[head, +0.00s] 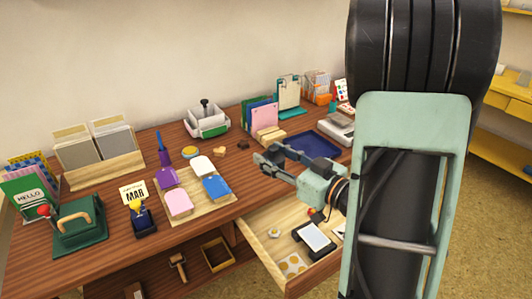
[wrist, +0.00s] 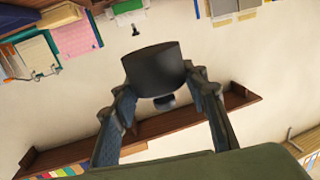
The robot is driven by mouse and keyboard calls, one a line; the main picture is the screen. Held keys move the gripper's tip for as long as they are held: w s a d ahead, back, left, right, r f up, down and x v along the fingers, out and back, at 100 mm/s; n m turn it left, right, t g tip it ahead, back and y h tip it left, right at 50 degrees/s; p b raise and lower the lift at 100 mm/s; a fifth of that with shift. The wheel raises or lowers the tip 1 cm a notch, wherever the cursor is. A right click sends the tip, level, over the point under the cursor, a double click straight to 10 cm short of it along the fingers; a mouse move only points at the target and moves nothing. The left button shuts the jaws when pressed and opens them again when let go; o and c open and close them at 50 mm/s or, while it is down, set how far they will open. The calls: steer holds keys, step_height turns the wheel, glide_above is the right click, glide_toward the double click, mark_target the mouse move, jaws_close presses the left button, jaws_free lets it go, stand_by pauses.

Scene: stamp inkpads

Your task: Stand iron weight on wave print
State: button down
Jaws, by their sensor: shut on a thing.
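My gripper (wrist: 160,95) is shut on the iron weight (wrist: 154,70), a dark grey cylinder with a small knob, in the wrist view. The knob points back between the fingers. In the head view, my gripper (head: 265,160) is over the right part of the wooden desk, above the open drawer's back edge. The weight cannot be made out clearly there. I cannot pick out the wave print in either view.
A board (head: 205,215) with purple, white, pink and blue pads lies on the desk (head: 110,225). A dark blue tray (head: 312,145) is beyond my gripper. An open drawer (head: 262,255) holds small items. A green press (head: 78,225) stands at left.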

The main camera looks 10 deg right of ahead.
steer(key=shift+s+d+r, duration=0.15)
steer(key=shift+s+r, duration=0.1)
steer(key=shift+r, duration=0.05)
steer(key=w+a+f+m+t+h, duration=0.25)
steer(key=w+m+h, duration=0.35)
steer(key=w, duration=0.6)
step_height(320, 180, up, 27)
steer(key=h+p, duration=0.2)
steer(key=p, duration=2.5)
steer(key=shift+a+p, duration=0.15)
steer(key=shift+p, duration=0.25)
